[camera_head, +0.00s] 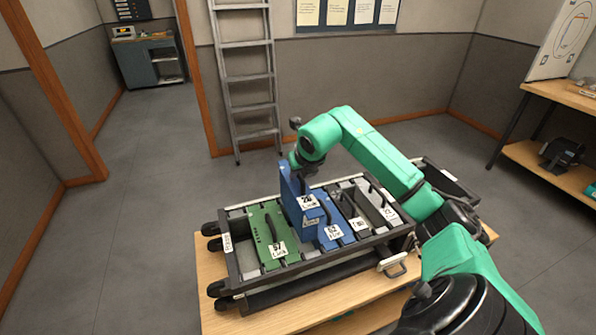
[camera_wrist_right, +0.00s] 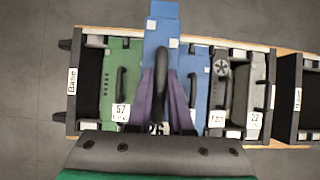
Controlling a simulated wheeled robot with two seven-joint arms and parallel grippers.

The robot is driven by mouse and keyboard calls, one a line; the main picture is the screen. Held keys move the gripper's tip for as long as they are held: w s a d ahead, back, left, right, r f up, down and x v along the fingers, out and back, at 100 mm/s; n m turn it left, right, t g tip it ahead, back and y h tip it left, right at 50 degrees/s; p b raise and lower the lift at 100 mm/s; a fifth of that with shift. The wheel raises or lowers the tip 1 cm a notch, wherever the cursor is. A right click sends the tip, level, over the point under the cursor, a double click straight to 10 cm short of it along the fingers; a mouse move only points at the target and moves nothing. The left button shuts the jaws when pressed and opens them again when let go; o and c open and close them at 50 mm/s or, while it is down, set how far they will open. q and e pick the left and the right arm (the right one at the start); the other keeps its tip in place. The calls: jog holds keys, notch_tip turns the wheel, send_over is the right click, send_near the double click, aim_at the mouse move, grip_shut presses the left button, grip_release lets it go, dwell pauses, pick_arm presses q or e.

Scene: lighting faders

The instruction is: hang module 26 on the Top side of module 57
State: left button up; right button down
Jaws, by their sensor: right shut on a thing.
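Module 57 (camera_head: 268,232) is a green panel with a dark handle, lying in the left part of the rack (camera_head: 238,272). It also shows in the wrist view (camera_wrist_right: 121,70), left of the held module. My right gripper (camera_head: 303,177) is shut on the dark handle of a tall blue module, which looks like module 26 (camera_head: 291,193); its label is too small to read surely. The held module stands above the rack, between module 57 and another blue module (camera_head: 336,222). In the wrist view it (camera_wrist_right: 160,20) is between the fingers (camera_wrist_right: 160,92). Its lower end is hidden. My left gripper is out of view.
Grey modules (camera_head: 372,208) fill the rack's right part. A label reading like "Base" (camera_wrist_right: 72,81) is on the rack's left end. A dark tray (camera_head: 446,177) adjoins at right. The wooden table (camera_head: 345,300) has bare room in front. A ladder (camera_head: 246,90) stands behind.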

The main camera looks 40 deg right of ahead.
notch_tip(320, 180, down, 14)
jog(key=b, duration=1.1)
jog(key=shift+r, duration=0.15)
jog(key=shift+r, duration=0.1)
jog(key=shift+f+b, duration=1.3)
